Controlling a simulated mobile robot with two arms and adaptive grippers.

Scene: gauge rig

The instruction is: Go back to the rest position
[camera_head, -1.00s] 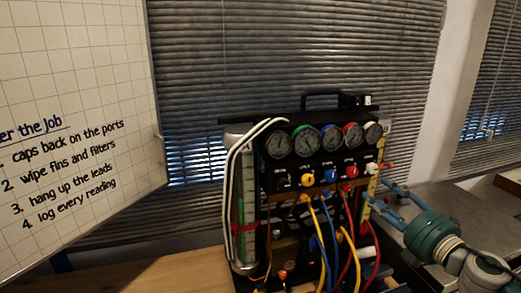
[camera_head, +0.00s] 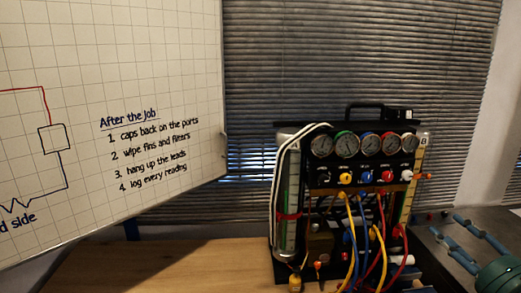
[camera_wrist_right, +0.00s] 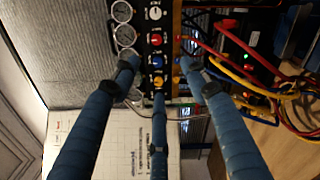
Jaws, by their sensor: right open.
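My right gripper (camera_head: 443,224) is at the lower right of the head view, beside the right side of the gauge rig (camera_head: 362,172). Its blue fingers are spread with nothing between them. In the right wrist view the open fingers (camera_wrist_right: 160,75) point at the rig's panel of coloured knobs (camera_wrist_right: 157,45). I cannot tell the exact gap to the rig. My left gripper is in neither view.
Yellow, blue and red hoses (camera_head: 352,240) hang in front of the rig. A whiteboard (camera_head: 60,90) with handwriting stands at left. The wooden bench (camera_head: 170,268) left of the rig is clear. A grey surface (camera_head: 500,222) lies at right.

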